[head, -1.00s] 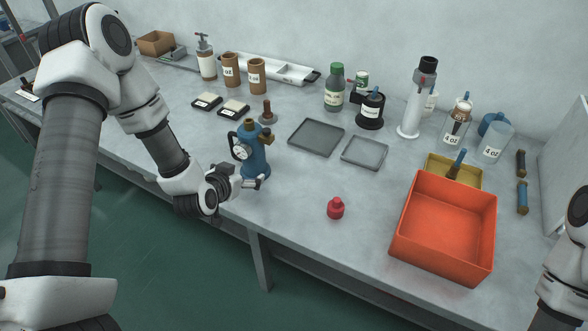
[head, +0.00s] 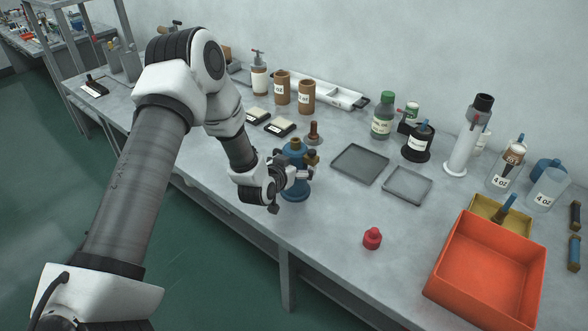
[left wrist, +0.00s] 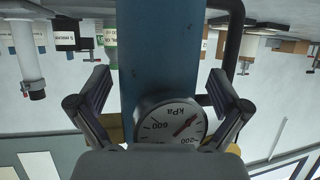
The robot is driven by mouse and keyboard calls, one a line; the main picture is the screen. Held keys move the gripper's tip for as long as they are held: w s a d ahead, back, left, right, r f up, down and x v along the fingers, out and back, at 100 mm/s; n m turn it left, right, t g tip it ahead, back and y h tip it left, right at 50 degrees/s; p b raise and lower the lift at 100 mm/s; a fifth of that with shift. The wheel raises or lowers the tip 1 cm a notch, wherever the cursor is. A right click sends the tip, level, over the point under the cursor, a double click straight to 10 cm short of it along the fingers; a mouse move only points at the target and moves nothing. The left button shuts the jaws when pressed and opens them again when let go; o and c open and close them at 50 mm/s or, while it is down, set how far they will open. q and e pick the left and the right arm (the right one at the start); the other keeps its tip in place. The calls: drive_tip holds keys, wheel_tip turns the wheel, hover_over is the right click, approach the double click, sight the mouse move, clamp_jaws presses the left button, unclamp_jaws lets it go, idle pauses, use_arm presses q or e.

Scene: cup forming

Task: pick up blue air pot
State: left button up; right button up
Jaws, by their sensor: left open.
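The blue air pot (head: 294,187) stands upright on the grey bench near its front edge, with a brass fitting at its upper right. My left gripper (head: 303,172) is in front of its upper body and hides part of it. In the left wrist view the blue body (left wrist: 158,45) runs between my two open fingers (left wrist: 158,108), which are on either side of it. Its round kPa gauge (left wrist: 171,122) sits low between the fingers, and its dark handle (left wrist: 232,40) is at the right. I cannot tell whether the fingers touch it. My right gripper is out of view.
Two grey trays (head: 360,164) lie behind and right. A small brown-handled stamp (head: 313,132) and black-edged pads (head: 280,127) stand behind the pot.

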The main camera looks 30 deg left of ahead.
use_arm(q)
drive_tip(key=shift+d+r, duration=0.15)
drive_tip(key=shift+d, duration=0.05)
drive_tip(key=c, duration=1.6)
drive_tip(key=shift+c, duration=1.4)
drive_tip(key=shift+r, duration=0.1)
